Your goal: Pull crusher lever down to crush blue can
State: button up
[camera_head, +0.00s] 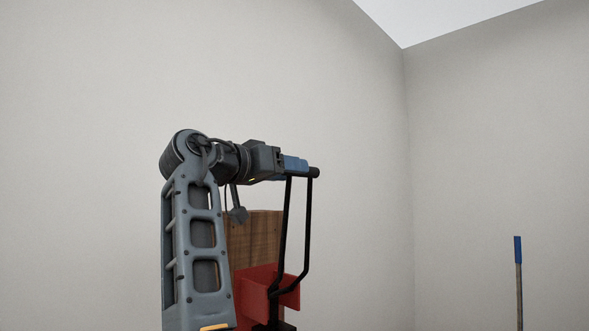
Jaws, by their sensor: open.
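My gripper (297,164), with blue fingers, is at the top end of the black crusher lever (305,235). The fingers are open and overlap the lever's handle bar in the picture; I cannot tell whether they touch it. The lever stands raised, its two rods running up from the red crusher body (254,292). The crusher is mounted on a brown wooden board (262,235). My arm hides the left part of the board and crusher. The blue can is not visible.
A pale wall (80,150) stands behind the crusher and meets another wall at a corner to the right. A pole with a blue top (518,250) stands at the lower right. The space between the lever and the pole looks clear.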

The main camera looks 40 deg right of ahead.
jog(key=shift+d, duration=1.2)
grip_shut()
